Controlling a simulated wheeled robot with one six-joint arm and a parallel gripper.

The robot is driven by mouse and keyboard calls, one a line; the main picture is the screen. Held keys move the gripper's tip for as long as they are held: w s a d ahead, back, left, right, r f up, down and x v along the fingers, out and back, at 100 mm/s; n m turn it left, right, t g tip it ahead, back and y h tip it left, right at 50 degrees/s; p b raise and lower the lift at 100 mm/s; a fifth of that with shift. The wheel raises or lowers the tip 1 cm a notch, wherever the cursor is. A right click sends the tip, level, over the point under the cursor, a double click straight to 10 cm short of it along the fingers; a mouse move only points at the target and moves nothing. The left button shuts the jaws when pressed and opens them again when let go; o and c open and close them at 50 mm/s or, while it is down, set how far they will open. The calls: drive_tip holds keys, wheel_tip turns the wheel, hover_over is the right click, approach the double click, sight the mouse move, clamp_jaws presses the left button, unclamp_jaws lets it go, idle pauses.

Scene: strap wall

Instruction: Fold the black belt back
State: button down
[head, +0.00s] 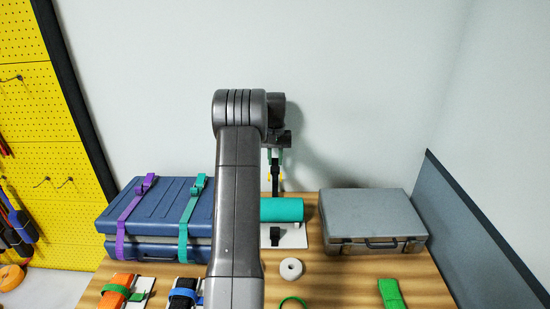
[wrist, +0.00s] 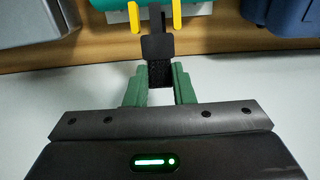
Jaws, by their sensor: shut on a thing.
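The black belt (head: 275,181) stands up as a narrow dark strip above a teal roll (head: 288,209). Its black buckle (head: 276,236) lies on the white board (head: 298,241) in front of the roll. The lower end of the strip near the roll is hard to make out.
A blue case (head: 153,206) with purple and teal straps stands left, a grey case (head: 370,219) right. The wall is close behind. Bare wood shows at front right.

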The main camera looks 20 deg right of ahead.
drive_tip(key=shift+w+d+f+p, duration=0.15)
drive_tip(key=shift+w+f, duration=0.2)
drive_tip(key=shift+w, duration=0.2)
drive_tip(key=shift+w+d+f+p, duration=0.15)
drive_tip(key=shift+w+f, duration=0.15)
drive_tip(key=shift+w, duration=0.2)
drive_tip(key=shift+f, duration=0.1)
drive_tip(key=c, duration=1.7)
unclamp_jaws()
drive_tip(key=o, duration=0.5)
drive_tip(key=shift+w, duration=0.15)
drive_tip(key=shift+r, duration=0.25)
wheel_tip(320, 180, up, 14)
drive_tip(key=b, duration=0.1)
drive_tip(key=shift+f, duration=0.2)
drive_tip(key=shift+f, duration=0.1)
